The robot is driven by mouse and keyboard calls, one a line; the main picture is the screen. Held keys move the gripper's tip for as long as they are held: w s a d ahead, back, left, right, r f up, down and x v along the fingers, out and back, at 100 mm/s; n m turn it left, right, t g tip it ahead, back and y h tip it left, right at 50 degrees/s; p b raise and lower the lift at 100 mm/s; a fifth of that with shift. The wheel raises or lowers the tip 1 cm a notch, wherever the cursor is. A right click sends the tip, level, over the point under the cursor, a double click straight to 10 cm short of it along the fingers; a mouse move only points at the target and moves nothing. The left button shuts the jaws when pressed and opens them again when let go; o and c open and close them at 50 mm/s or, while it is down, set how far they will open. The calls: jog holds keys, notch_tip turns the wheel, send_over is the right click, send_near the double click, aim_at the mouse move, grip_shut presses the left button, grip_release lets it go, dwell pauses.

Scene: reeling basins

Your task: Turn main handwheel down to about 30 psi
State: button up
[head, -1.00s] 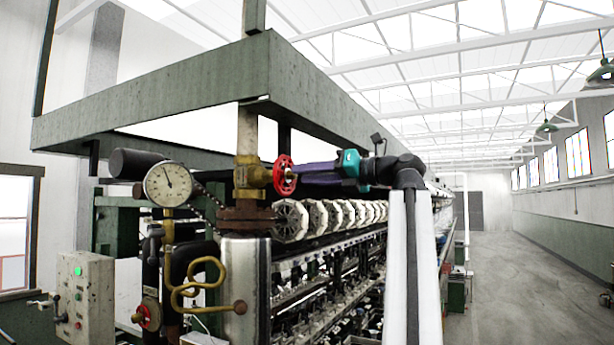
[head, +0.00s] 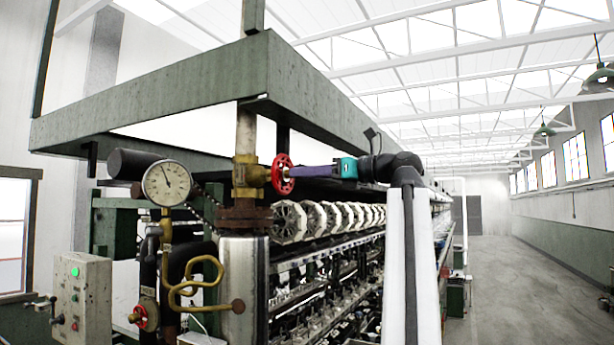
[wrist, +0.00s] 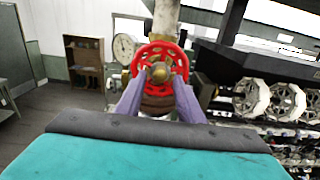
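The main handwheel (head: 283,174) is red and spoked, on a brass valve (head: 248,175) in the vertical pipe. In the wrist view the handwheel (wrist: 159,66) faces me, with its brass hub in the middle. My gripper (head: 308,172) reaches it from the right. In the wrist view its two purple fingers (wrist: 159,88) stand apart, one on each side of the wheel's lower part, with no firm contact visible. The round white pressure gauge (head: 167,184) is left of the valve; its needle points up and slightly left, and its numbers are too small to read.
A smaller red handwheel (head: 146,316) sits low on the left pipes, near a control box (head: 83,298) with a lit green button. A curved brass pipe (head: 196,284) is below the gauge. The reeling machine (head: 330,240) runs back beneath my arm. The aisle (head: 520,290) at right is clear.

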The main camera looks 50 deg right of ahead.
aim_at(287, 174)
jog(key=shift+w, duration=0.1)
jog(key=p+x, duration=0.1)
jog(key=x, duration=0.2)
dwell(0.5)
jog(key=c, duration=0.9)
jog(key=shift+o, duration=0.2)
jog(key=shift+m+p, duration=0.4)
jog(key=shift+m, duration=2.9)
